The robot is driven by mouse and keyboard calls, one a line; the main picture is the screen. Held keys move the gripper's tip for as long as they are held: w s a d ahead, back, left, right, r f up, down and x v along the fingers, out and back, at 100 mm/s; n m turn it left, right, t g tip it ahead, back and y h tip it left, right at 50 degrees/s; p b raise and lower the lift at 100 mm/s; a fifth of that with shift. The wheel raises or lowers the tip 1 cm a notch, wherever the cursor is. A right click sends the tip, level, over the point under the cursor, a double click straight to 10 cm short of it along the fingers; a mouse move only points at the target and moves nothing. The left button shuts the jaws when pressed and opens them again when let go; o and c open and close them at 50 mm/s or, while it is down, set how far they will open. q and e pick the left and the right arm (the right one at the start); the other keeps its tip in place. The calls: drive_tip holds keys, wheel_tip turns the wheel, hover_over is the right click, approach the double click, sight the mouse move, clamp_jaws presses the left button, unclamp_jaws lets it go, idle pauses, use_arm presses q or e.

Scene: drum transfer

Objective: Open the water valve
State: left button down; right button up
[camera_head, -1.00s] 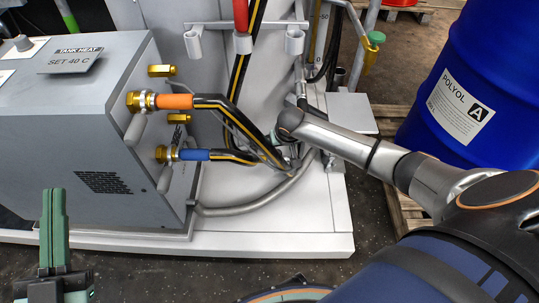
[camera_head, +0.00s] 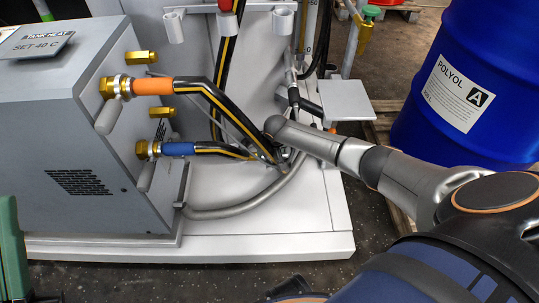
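No part is clearly marked as the water valve. The grey tank heat unit (camera_head: 90,130) stands at left. An orange-sleeved hose (camera_head: 153,87) and a blue-sleeved hose (camera_head: 178,149) join its brass fittings, and a grey lever handle (camera_head: 108,117) hangs by the upper one, another (camera_head: 145,177) by the lower.
A small grey shelf (camera_head: 345,100) juts out just beyond the wrist. A curved grey pipe (camera_head: 235,212) crosses the white base plate (camera_head: 280,238), which has clear room in front.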

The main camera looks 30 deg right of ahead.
clamp_jaws()
idle(0.6)
idle(0.9)
